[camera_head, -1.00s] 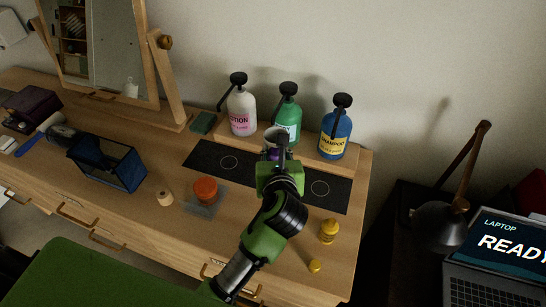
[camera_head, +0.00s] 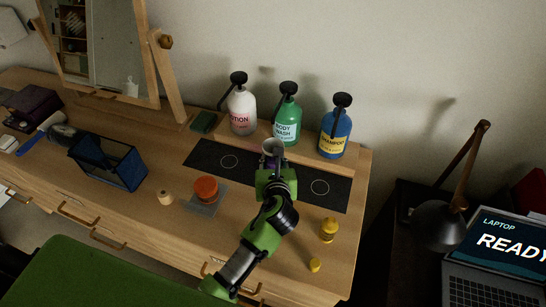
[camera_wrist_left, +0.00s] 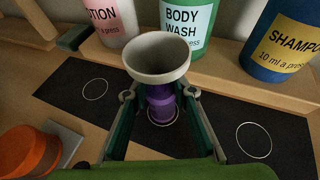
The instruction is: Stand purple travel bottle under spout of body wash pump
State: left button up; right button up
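The purple travel bottle (camera_wrist_left: 161,104) stands on the black mat at a drawn circle in the left wrist view, with a pale funnel (camera_wrist_left: 158,58) on top. In the head view the funnel (camera_head: 273,147) shows, but my gripper mostly hides the bottle. The green body wash pump (camera_head: 287,122) stands on the wooden ledge just behind, its black spout pointing forward and left. My left gripper (camera_wrist_left: 160,95) is open, a finger on each side of the bottle with apparent gaps. My right gripper is out of view.
The white lotion pump (camera_head: 241,112) and blue shampoo pump (camera_head: 334,133) flank the body wash. The black mat (camera_head: 322,190) has other circles. An orange jar (camera_head: 205,188), yellow bottle (camera_head: 328,231) and blue clear box (camera_head: 108,163) stand in front or left.

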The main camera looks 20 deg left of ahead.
pick_arm(q)
jog(key=o, duration=0.4)
jog(key=shift+r, duration=0.1)
jog(key=b+v, duration=0.1)
jog(key=v, duration=1.1)
